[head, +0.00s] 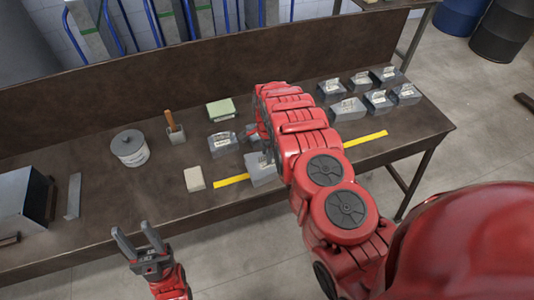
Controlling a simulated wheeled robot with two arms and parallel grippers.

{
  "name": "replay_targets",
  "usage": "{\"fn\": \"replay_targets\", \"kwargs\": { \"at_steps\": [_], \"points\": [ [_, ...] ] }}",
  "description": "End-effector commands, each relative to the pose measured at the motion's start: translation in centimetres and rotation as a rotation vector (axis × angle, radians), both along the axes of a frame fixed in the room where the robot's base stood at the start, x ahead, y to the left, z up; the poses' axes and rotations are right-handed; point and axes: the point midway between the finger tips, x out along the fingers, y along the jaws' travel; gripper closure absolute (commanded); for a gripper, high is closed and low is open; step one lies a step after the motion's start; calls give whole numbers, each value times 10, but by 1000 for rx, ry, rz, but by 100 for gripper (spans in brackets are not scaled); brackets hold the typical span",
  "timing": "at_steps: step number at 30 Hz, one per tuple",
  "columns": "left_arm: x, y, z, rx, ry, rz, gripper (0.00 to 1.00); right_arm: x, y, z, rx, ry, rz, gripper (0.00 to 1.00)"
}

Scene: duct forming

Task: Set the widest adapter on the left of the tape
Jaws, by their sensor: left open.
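A yellow tape strip (365,139) crosses the bench, its middle hidden by my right arm; its left end also shows. One grey metal adapter (222,146) stands beyond the tape, left of my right arm. Another adapter (262,170) lies at the tape, partly covered by that arm. Several more adapters, one of them broad (347,110), stand grouped at the right beyond the tape. I cannot tell which is widest. My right gripper (256,134) is low near the two left adapters, mostly hidden by its arm. My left gripper (138,238) is open and empty off the bench's front edge.
A cream block (194,180) sits by the tape's left end.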

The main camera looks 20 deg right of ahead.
Motion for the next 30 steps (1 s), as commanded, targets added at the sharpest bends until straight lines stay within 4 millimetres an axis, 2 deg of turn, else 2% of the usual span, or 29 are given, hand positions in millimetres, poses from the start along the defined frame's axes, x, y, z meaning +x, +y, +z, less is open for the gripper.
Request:
{"fn": "replay_targets", "kwargs": {
  "at_steps": [10,17,22,25,27,30],
  "points": [
    [0,0,-2,0,0,0,50,0,0,3,0,1,-1,58],
    [0,0,-12,0,0,0,50,0,2,28,2,1,2,58],
    [0,0,-23,0,0,0,50,1,1,58,2,-3,0,58],
    [0,0,-16,0,0,0,50,2,1,91,2,-6,1,58],
    [0,0,9,0,0,0,50,1,1,116,1,-3,2,58],
    [0,0,29,0,-1,0,50,1,2,136,1,-2,1,58]
  ]
}}
